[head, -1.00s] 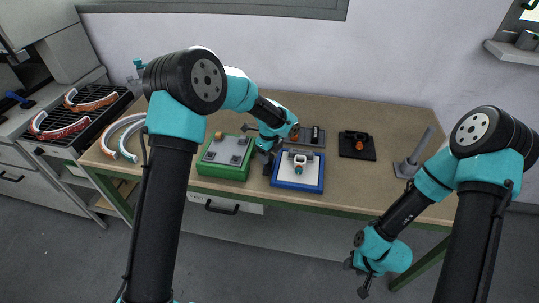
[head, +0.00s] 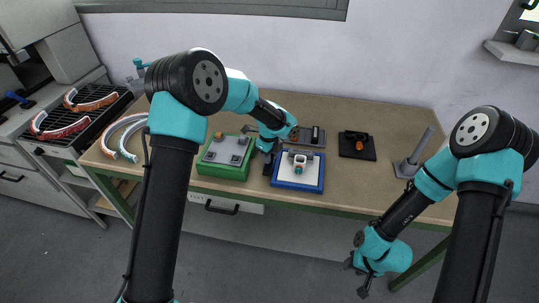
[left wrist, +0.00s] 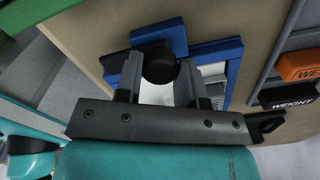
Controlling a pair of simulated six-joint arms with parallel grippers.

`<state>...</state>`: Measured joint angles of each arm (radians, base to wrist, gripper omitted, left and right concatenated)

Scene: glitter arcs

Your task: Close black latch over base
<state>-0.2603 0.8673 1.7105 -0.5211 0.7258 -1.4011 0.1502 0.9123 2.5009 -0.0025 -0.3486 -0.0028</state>
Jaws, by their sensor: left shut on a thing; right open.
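The base (head: 316,187) is a blue frame with a white panel on the table. A small white and teal fitting (head: 299,162) stands on the panel. My left gripper (head: 268,165) is at the base's left side. In the left wrist view, the left gripper (left wrist: 158,90) is shut on a rounded black piece (left wrist: 158,62), apparently the latch, beside a blue block (left wrist: 158,37) and the blue frame (left wrist: 232,60). The fingers and wrist hide most of the latch in the head view. My right gripper (head: 359,284) is open and empty, low in front of the table.
A green box (head: 222,172) with grey plates stands just left of the base. A dark tray (head: 317,137) with weights lies behind it. A black mount (head: 357,146) with an orange part and a grey post stand to the right. The right front tabletop is clear.

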